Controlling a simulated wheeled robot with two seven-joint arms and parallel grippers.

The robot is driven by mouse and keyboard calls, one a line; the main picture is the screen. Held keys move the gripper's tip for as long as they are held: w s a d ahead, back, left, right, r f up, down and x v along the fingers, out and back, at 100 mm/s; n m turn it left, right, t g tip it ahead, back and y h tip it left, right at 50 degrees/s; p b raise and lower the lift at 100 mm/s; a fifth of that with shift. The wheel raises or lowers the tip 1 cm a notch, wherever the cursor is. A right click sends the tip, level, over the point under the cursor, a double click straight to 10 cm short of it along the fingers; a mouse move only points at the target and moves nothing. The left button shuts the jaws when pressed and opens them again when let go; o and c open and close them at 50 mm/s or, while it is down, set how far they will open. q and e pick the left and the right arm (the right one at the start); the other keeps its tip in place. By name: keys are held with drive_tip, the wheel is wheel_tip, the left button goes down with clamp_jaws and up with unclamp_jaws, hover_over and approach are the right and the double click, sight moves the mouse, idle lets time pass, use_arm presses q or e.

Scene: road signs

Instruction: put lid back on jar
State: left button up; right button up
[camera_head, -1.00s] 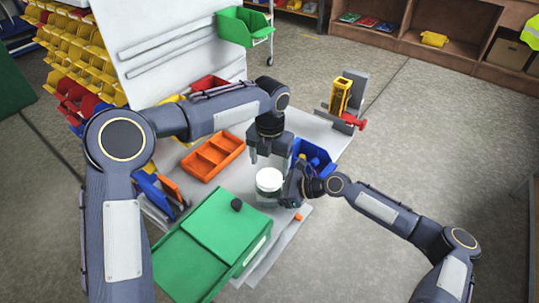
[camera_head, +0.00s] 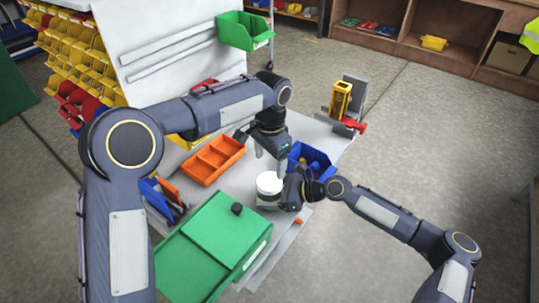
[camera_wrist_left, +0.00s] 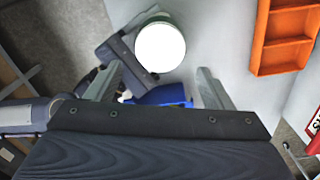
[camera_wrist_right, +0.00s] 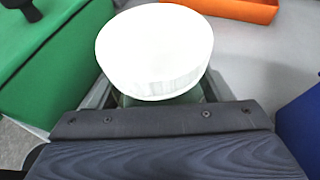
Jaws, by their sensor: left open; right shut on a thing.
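The jar (camera_head: 268,203) is pale green glass and stands near the front of the grey table. My right gripper (camera_head: 284,198) is shut on the jar's body from the right. The white round lid (camera_head: 268,182) sits on top of the jar and covers its mouth; it also shows in the right wrist view (camera_wrist_right: 155,45) and the left wrist view (camera_wrist_left: 160,47). Whether it is seated fully I cannot tell. My left gripper (camera_head: 266,152) is open and empty, just behind and above the lid, apart from it. Its spread fingers (camera_wrist_left: 160,88) show in the left wrist view.
A green box (camera_head: 215,235) with a black knob stands at the front left. An orange divided tray (camera_head: 212,160) lies left of the jar. A blue bin (camera_head: 318,160) is close behind my right gripper. A yellow device (camera_head: 341,98) stands at the far right corner.

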sight(269, 181)
use_arm(q)
drive_tip(key=n, duration=0.5)
drive_tip(key=shift+r, duration=0.25)
drive_tip(key=n, duration=0.7)
drive_tip(key=shift+r, duration=0.35)
drive_tip(key=shift+f, duration=4)
